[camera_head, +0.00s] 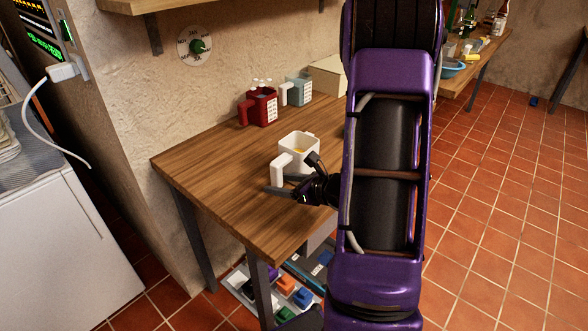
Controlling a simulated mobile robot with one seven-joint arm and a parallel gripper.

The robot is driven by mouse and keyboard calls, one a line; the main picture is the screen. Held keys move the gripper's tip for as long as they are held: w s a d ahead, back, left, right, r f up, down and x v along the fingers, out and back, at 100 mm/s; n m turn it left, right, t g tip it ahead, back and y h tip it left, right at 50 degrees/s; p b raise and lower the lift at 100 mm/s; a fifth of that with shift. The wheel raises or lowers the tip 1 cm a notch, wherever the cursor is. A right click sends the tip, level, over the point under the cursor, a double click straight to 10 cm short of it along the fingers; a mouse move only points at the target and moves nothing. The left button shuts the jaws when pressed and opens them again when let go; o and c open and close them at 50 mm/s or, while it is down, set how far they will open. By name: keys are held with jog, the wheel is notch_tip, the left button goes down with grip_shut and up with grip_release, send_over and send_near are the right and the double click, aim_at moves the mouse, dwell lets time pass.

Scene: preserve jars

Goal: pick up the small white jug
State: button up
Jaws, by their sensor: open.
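The small white jug (297,146) stands upright on the wooden table (213,171), with its handle toward the lower left. Something yellowish shows inside it. My gripper (295,177) is open at the jug's near side, close to the handle. One dark finger points left below the handle and the other points up near the jug's body. I cannot tell whether either finger touches the jug. My purple arm hides the table's right part.
A red jug (263,106) and a pale blue jug (299,91) stand behind, near the wall, beside a cardboard box (328,74). The table's left part is clear. Coloured items lie low under the table. A white appliance (62,250) stands at left.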

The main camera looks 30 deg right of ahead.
jog(key=x, duration=0.5)
jog(key=shift+d+r, duration=0.1)
jog(key=shift+r, duration=0.1)
grip_shut()
